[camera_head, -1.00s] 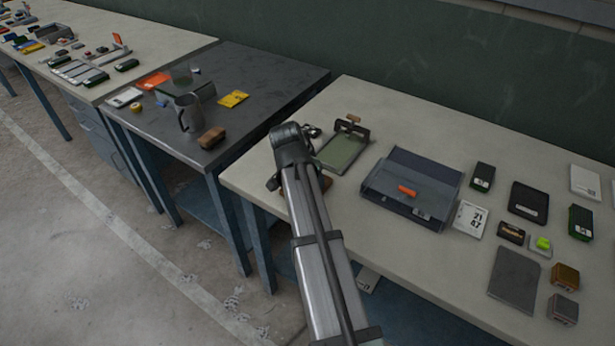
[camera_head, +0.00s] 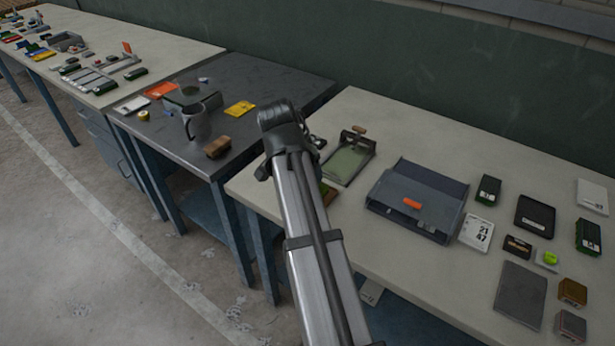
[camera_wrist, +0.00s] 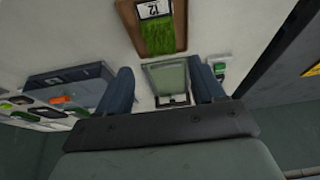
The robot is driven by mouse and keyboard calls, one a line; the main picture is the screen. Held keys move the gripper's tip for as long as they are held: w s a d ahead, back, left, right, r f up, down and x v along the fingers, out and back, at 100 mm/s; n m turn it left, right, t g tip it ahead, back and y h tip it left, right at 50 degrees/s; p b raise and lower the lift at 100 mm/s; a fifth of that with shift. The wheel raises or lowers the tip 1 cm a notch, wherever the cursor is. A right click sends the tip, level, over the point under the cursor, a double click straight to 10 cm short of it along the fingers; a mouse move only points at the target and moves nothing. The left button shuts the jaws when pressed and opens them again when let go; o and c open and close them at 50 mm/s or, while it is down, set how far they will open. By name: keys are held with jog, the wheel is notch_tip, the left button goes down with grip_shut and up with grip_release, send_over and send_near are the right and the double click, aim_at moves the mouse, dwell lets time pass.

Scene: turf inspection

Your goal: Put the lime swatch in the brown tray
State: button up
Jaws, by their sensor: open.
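In the wrist view, a brown tray (camera_wrist: 181,25) with a wooden-looking rim lies on the pale table at the top. A grassy green swatch (camera_wrist: 158,40) lies inside it, beside a white card marked 12 (camera_wrist: 153,9). I cannot tell for sure that this green is the lime one. In the head view, my arm hides most of the brown tray. My gripper (camera_wrist: 162,88) is open and empty, its two dark fingers wide apart. A pale green plate (camera_wrist: 166,77) shows between and beyond them. In the head view, my arm hides the fingertips.
The pale green plate with a handled clamp (camera_head: 348,162) lies right of my arm. Right of it stands a grey-blue bin (camera_head: 395,200) with an orange piece (camera_head: 411,203). A small bright lime piece (camera_head: 550,258) sits on a block farther right. A jug (camera_head: 195,122) stands on the dark table.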

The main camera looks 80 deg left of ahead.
jog(key=shift+v, duration=0.8)
